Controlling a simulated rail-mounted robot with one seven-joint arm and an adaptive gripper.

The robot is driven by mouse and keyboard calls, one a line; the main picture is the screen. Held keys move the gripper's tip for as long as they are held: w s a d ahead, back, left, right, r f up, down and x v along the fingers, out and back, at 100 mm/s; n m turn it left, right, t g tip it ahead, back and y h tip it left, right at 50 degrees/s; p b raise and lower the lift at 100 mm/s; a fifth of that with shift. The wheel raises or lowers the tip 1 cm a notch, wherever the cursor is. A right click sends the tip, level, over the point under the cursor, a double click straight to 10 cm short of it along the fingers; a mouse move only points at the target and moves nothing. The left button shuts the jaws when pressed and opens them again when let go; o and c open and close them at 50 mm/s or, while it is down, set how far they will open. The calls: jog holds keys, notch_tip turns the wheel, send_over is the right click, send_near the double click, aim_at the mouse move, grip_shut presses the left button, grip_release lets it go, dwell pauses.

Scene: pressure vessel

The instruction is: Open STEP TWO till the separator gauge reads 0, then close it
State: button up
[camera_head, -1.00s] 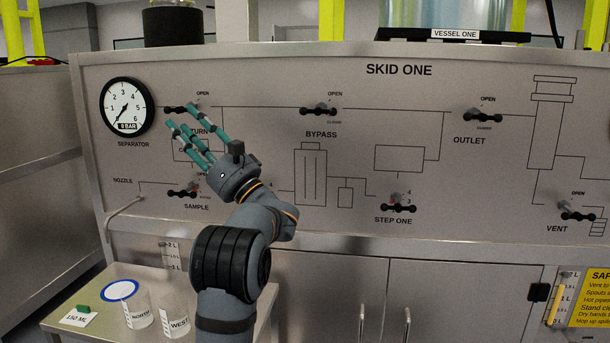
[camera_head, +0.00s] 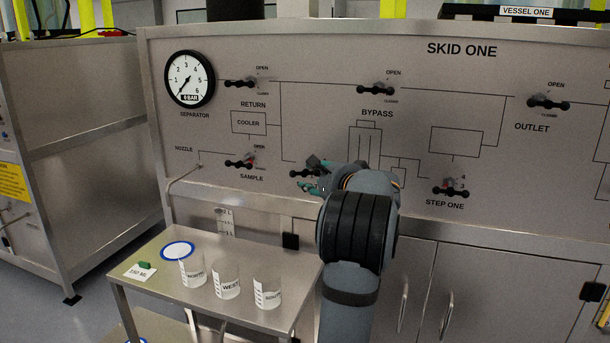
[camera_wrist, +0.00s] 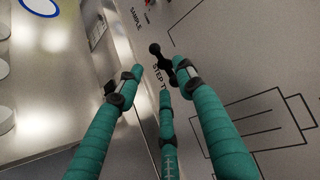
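The STEP TWO valve handle, a black bar with ball ends (camera_head: 299,173), is low on the panel, partly hidden by my gripper (camera_head: 316,180). In the wrist view the black handle (camera_wrist: 158,58) lies just beyond and between the spread teal fingertips of my gripper (camera_wrist: 152,78). The fingers are open and hold nothing; whether any touches the handle, I cannot tell. The separator gauge (camera_head: 189,79) is a white dial at upper left. Its needle points down-left, near the low end; its small BAR digit is hard to read.
A side table (camera_head: 141,276) below the panel holds cups NORTH (camera_head: 192,271), WEST (camera_head: 227,283) and SOUTH (camera_head: 267,293). The nozzle (camera_head: 184,178) projects above it. SAMPLE (camera_head: 240,163), BYPASS (camera_head: 377,88) and STEP ONE (camera_head: 449,189) handles are nearby.

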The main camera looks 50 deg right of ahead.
aim_at(308, 170)
jog(key=p+x, duration=0.1)
jog(key=x, duration=0.6)
jog(key=shift+w+d, duration=0.15)
jog(key=shift+w, duration=0.15)
jog(key=shift+c, duration=0.7)
jog(key=c, duration=0.8)
jog(key=shift+s, duration=0.1)
